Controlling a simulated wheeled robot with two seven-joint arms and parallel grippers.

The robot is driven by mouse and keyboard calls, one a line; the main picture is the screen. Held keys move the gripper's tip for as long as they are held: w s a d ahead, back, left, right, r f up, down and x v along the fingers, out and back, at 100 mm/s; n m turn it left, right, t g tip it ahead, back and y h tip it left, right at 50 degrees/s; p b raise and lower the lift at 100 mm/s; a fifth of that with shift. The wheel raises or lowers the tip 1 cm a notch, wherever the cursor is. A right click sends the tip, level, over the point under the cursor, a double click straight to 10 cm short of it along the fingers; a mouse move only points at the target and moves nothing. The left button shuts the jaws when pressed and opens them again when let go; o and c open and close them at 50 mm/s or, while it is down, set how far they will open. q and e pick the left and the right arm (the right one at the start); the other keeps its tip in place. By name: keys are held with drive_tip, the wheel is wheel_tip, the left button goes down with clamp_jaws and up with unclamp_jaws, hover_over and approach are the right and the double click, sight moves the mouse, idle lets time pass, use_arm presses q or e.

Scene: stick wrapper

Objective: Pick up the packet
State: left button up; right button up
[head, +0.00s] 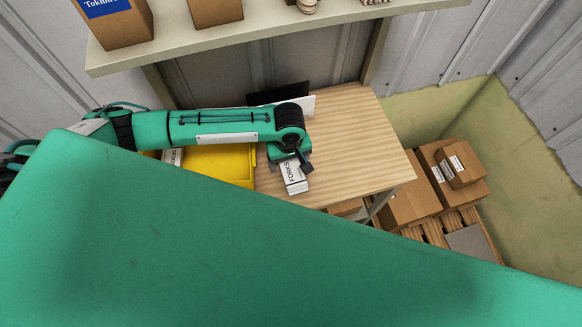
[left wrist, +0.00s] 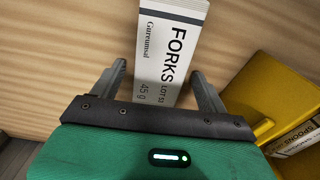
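A white packet printed FORKS (head: 295,183) lies on the light wooden table near its front edge, right of the yellow bin. In the left wrist view the packet (left wrist: 171,50) reaches from the top edge down between my fingers. My left gripper (head: 296,163) is over the packet's far end. In the left wrist view the left gripper (left wrist: 160,72) is open, one finger on each side of the packet. A gap shows at the left finger; the right finger is close to the packet's edge, and contact cannot be told. My right gripper is not in view.
A yellow bin (head: 228,164) stands left of the packet, holding a packet printed SPOONS (left wrist: 300,138). A shelf (head: 270,39) with boxes overhangs the back. A black-and-white object (head: 280,95) stands behind my arm. Table space (head: 355,140) to the right is clear. Cartons (head: 412,203) sit on a pallet beyond.

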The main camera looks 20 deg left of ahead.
use_arm(q)
drive_tip(key=c, duration=1)
drive_tip(key=shift+o, duration=0.2)
drive_tip(key=shift+r, duration=0.15)
